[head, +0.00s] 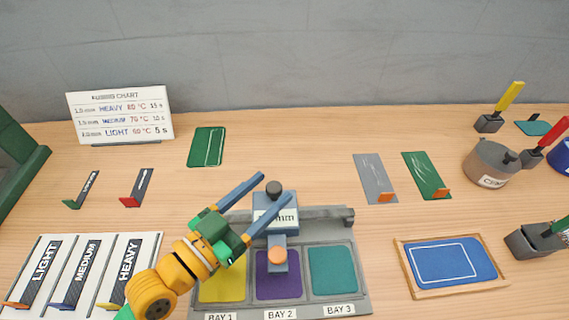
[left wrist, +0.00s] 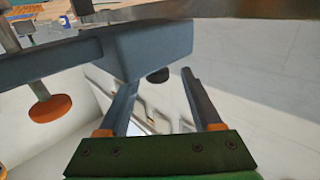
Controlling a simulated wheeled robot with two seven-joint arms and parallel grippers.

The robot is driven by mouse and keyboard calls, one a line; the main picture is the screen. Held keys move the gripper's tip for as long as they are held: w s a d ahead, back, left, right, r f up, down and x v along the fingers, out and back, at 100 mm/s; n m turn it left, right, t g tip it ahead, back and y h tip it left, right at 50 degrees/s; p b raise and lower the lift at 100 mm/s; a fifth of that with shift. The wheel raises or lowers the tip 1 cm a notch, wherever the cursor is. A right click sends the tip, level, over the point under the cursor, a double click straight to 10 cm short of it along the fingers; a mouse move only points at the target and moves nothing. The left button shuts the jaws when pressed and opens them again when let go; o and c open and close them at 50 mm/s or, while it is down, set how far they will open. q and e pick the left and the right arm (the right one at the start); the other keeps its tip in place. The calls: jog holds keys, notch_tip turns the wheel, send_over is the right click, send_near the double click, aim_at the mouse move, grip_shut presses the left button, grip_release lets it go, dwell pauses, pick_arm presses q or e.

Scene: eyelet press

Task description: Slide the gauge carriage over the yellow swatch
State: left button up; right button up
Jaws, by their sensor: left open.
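The gauge carriage (head: 272,213) is a blue-grey block with a white "mm" label, partly hidden by a finger. It has a black knob (head: 274,188) on top and an orange disc (head: 278,255) in front, over the purple swatch (head: 279,285) of bay 2. The yellow swatch (head: 222,289) lies in bay 1 to the left, partly covered by my arm. My left gripper (head: 276,186) is open, its fingertips on either side of the knob. In the left wrist view the knob (left wrist: 157,75) shows between the spread fingers, apparently untouched. My right gripper is not in view.
The carriage sits on a grey rail (head: 335,215) behind the bays. A teal swatch (head: 332,271) fills bay 3. A white board of labelled strips (head: 144,290) lies left. A blue framed panel (head: 448,262) lies right.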

aim_at(279, 183)
pick_arm(q)
jog(key=p+x, duration=0.1)
jog(key=x, duration=0.3)
jog(key=shift+w+d+r, duration=0.1)
jog(key=shift+d+r, duration=0.1)
jog(key=shift+d, duration=0.15)
jog(key=shift+w+d+f, duration=0.15)
jog(key=shift+w+d, duration=0.05)
jog(key=shift+w, duration=0.1)
jog(key=shift+s, duration=0.1)
jog(key=shift+c, duration=0.7)
grip_shut()
